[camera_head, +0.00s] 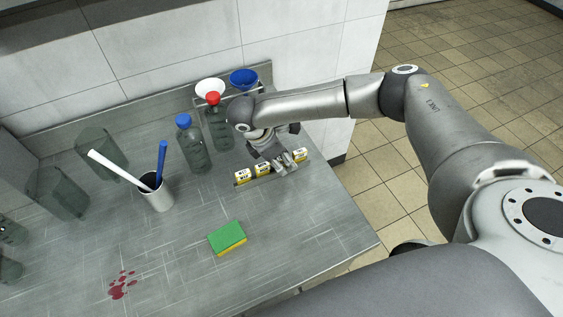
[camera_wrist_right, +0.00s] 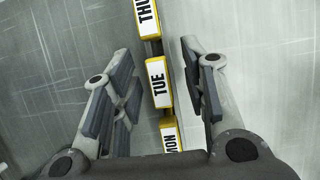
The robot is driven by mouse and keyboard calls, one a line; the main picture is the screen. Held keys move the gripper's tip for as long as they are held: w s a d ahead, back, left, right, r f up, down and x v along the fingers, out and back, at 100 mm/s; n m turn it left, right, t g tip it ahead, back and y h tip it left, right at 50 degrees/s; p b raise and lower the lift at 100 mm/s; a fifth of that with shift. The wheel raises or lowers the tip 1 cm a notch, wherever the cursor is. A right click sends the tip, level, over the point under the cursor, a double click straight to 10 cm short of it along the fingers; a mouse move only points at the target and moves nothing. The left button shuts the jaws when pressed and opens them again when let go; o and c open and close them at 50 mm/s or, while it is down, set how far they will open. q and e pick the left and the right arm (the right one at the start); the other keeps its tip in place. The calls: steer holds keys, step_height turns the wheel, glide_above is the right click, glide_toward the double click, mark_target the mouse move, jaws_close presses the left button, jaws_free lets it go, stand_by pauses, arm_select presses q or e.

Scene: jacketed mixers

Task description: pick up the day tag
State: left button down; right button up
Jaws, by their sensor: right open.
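Several yellow-edged white day tags stand in a row on a dark rail (camera_wrist_right: 153,48) on the steel counter. In the right wrist view I read TUE on the middle tag (camera_wrist_right: 158,84), a cut-off THU on the upper tag (camera_wrist_right: 147,18) and a partly hidden MON on the lower tag (camera_wrist_right: 171,137). In the head view two tags (camera_head: 242,176) (camera_head: 262,170) show left of my right gripper (camera_head: 284,168) and one tag (camera_head: 300,155) shows right of it. My right gripper is open and empty over the row, its fingers on either side of the TUE tag. My left gripper is out of view.
Behind the tags stand a red-capped bottle (camera_head: 218,125), a blue-capped bottle (camera_head: 192,145) and white and blue funnels (camera_head: 243,77). A green sponge (camera_head: 227,237) lies in front, with a red stain (camera_head: 122,285) farther left.

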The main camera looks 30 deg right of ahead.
steer(key=c, duration=0.8)
steer(key=shift+r, duration=0.1)
